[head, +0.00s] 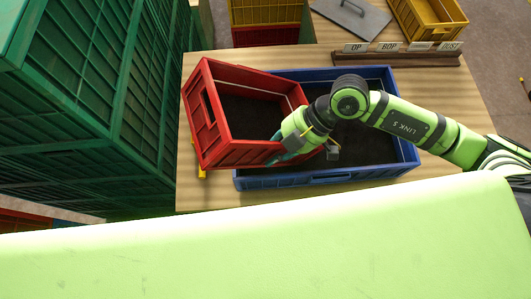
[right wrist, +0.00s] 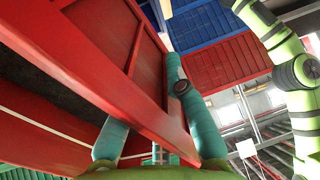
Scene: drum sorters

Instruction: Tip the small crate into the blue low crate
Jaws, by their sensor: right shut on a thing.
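The small red crate (head: 225,153) is at the left of the table in the head view, overlapping the left end of the blue low crate (head: 325,178). It looks slightly tilted, with dark material (head: 252,112) inside. My right gripper (head: 279,157) is shut on the red crate's wall at its near right corner. In the right wrist view my teal fingers (right wrist: 150,125) straddle the red crate's rim (right wrist: 110,85). The blue low crate has a dark inside, partly hidden by my right arm. My left gripper is not in view.
A tall stack of green crates (head: 75,90) stands left of the table (head: 193,190). Behind are a yellow crate (head: 428,22), a grey lid (head: 350,17) and a label rail (head: 400,58). A yellow piece (head: 201,174) shows under the red crate. The table's right side is bare.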

